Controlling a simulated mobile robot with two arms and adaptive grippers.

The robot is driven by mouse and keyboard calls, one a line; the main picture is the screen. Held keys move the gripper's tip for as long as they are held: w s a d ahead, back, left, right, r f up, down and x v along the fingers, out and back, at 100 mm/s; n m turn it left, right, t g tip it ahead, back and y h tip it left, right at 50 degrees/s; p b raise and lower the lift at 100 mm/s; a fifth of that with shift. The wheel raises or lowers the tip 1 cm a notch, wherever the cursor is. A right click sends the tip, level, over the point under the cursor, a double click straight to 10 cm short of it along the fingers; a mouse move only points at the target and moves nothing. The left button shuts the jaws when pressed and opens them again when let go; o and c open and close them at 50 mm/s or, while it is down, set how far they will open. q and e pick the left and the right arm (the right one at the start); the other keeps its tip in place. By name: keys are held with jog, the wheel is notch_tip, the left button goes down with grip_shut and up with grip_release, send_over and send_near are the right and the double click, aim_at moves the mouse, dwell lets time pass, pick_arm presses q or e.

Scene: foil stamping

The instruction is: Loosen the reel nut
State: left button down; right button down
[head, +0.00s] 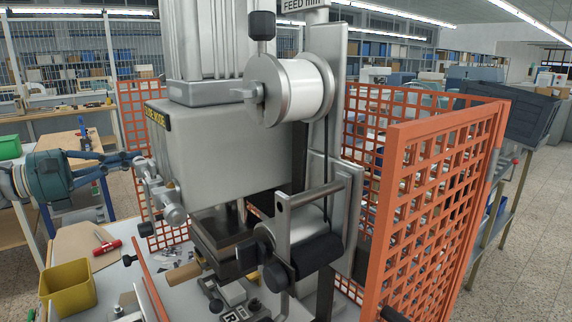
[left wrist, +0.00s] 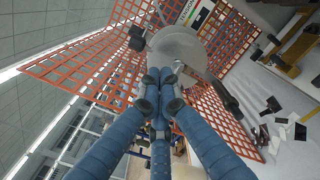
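The foil reel (head: 304,88) is a white roll between grey flanges, high on the stamping machine. The reel nut (head: 247,95) is a grey winged knob at the left end of its axle. My left gripper (head: 138,157), blue with grey fingertips, is left of the machine body, below and left of the nut and apart from it. In the left wrist view the fingertips (left wrist: 159,86) come together with no held thing visible. The round reel flange (left wrist: 180,48) lies beyond them, partly covered by the fingers. My right gripper is not in view.
The machine's grey head (head: 205,145) fills the centre, with a knob (head: 173,213) low on its left. Orange mesh guards (head: 440,180) stand right and behind. A yellow bin (head: 67,288) and a red-handled tool (head: 107,247) are at lower left. Open air lies between gripper and nut.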

pick_arm(q)
jog(key=v, duration=0.3)
jog(key=shift+a+b, duration=0.1)
jog(key=shift+b, duration=0.25)
jog(key=shift+f, duration=0.2)
jog(key=shift+s+d+f+n+t+y+p, duration=0.7)
jog(key=shift+s+f+n+t+p, duration=0.75)
jog(key=shift+f+t, duration=0.75)
jog(key=w+d+p, duration=0.4)
jog(key=d, duration=0.1)
jog(key=shift+d+f+y, duration=0.15)
jog(key=shift+f+y, duration=0.15)
jog(key=shift+f, duration=0.05)
